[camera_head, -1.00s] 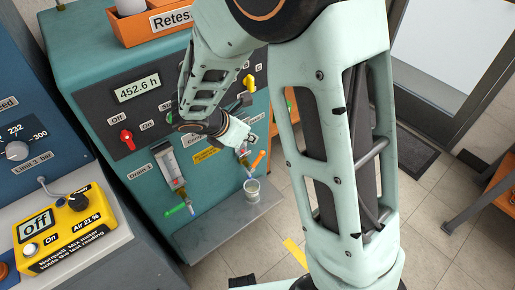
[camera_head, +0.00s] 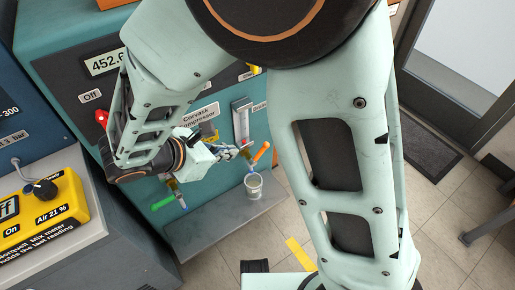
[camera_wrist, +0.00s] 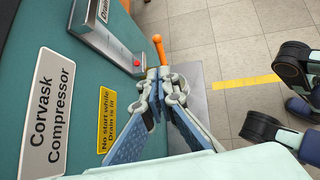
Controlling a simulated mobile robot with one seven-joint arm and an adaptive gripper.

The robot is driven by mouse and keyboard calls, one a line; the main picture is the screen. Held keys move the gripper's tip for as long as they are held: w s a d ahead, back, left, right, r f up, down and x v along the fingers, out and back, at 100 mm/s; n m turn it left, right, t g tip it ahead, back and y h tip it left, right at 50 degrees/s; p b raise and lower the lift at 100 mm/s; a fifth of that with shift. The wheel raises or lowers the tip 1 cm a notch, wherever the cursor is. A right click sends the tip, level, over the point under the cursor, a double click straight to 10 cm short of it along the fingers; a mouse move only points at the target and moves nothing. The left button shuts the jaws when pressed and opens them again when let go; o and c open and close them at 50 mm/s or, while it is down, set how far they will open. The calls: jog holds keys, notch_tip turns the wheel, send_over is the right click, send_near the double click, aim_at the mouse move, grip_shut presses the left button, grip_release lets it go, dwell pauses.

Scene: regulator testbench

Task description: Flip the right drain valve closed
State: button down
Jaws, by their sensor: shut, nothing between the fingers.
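The right drain valve has an orange handle (camera_head: 262,152), tilted up to the right, below the right gauge panel (camera_head: 241,120) on the teal compressor. In the wrist view the handle (camera_wrist: 160,48) shows just beyond my fingertips. The valve body is mostly hidden behind my fingers. My gripper (camera_head: 238,152) is shut and empty, immediately left of the orange handle. It fills the middle of the wrist view (camera_wrist: 163,82); whether it touches the handle I cannot tell.
A metal cup (camera_head: 253,187) stands on the grey ledge (camera_head: 215,222) under the right drain. The left drain's green handle (camera_head: 163,203) is below my forearm. A yellow meter (camera_head: 40,214) sits at the left.

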aim_at(262, 149)
jog(key=b+x, duration=0.4)
jog(key=x, duration=1)
jog(key=shift+w, duration=0.15)
jog(key=shift+w+d+r, duration=0.1)
